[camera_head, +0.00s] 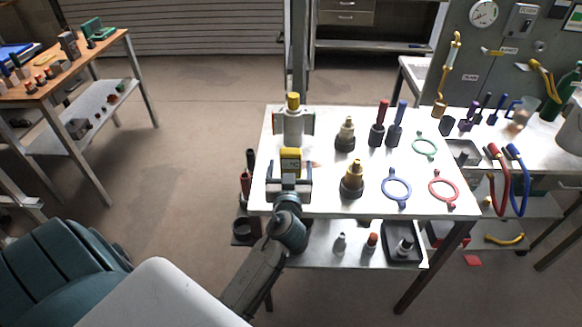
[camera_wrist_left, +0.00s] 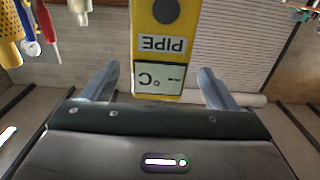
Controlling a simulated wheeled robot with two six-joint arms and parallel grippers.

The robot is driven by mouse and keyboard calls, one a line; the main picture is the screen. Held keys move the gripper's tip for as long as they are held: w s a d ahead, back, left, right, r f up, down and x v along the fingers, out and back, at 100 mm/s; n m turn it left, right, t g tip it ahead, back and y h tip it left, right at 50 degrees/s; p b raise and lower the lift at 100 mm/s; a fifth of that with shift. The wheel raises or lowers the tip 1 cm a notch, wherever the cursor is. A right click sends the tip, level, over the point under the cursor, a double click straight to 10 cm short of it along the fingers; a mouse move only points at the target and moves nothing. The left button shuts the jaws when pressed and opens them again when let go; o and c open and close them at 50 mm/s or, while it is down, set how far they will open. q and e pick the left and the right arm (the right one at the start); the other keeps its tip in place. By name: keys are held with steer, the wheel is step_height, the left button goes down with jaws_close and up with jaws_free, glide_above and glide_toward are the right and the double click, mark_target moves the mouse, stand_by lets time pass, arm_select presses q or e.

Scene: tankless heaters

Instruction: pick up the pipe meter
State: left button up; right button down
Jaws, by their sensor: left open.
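The pipe meter (camera_head: 291,158) is a yellow block at the left side of the white table (camera_head: 330,204). In the left wrist view the yellow meter (camera_wrist_left: 164,45) shows upside down, with a PIPE label and a pale °C display. My left gripper (camera_head: 289,175) is open at the near side of the meter. In the left wrist view its two fingers (camera_wrist_left: 157,82) stand to either side of the meter's display end, with a gap visible on both sides. My right gripper is not in view.
A white yellow-capped fitting (camera_head: 294,125) stands just behind the meter. Black-and-brass fittings (camera_head: 352,180), coloured rings (camera_head: 397,187) and red- and blue-handled tools (camera_head: 380,125) stand or lie to the right. A lower shelf (camera_head: 325,257) holds small parts.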

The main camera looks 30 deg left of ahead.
mark_target(291, 166)
arm_select(q)
steer(key=p+x, duration=0.1)
steer(key=x, duration=0.2)
steer(key=shift+w+f, duration=0.15)
steer(key=shift+w, duration=0.05)
steer(key=shift+s, duration=0.1)
steer(key=shift+c, duration=0.4)
steer(key=c, duration=1.1)
steer(key=shift+c, duration=0.6)
steer(key=shift+r, duration=0.2)
